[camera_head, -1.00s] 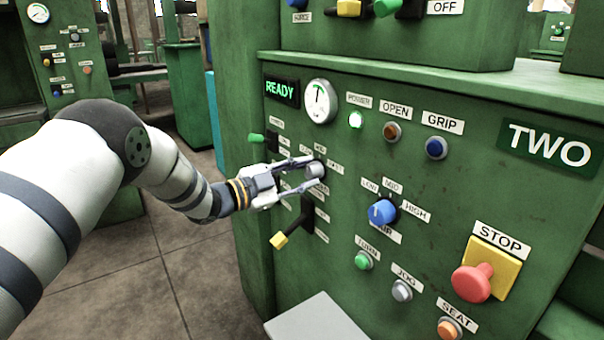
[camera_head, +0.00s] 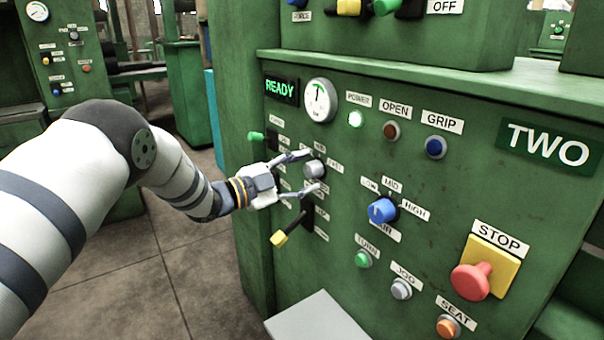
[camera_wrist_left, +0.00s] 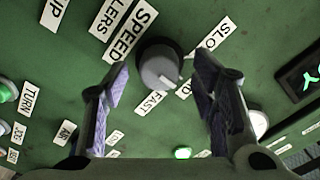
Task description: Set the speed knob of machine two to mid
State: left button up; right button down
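The grey speed knob (camera_head: 315,169) is on the green front panel of machine two, below the round dial. It also shows in the left wrist view (camera_wrist_left: 158,64), beside the SPEED label (camera_wrist_left: 131,35). A pale mark on its lower right edge points roughly toward the partly covered MID label (camera_wrist_left: 184,90), between the SLOW and FAST labels. My left gripper (camera_head: 312,171) is open, with one finger on each side of the knob. In the left wrist view gaps show between the fingers (camera_wrist_left: 162,78) and the knob. My right gripper is not in view.
A yellow-tipped lever (camera_head: 279,239) sticks out just below the gripper, and a green-tipped switch (camera_head: 256,137) is above left. A blue AIR knob (camera_head: 382,211) and a red STOP button (camera_head: 471,282) are to the right. Floor is free at left.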

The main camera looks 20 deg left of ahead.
pick_arm(q)
jog(key=v, duration=1.2)
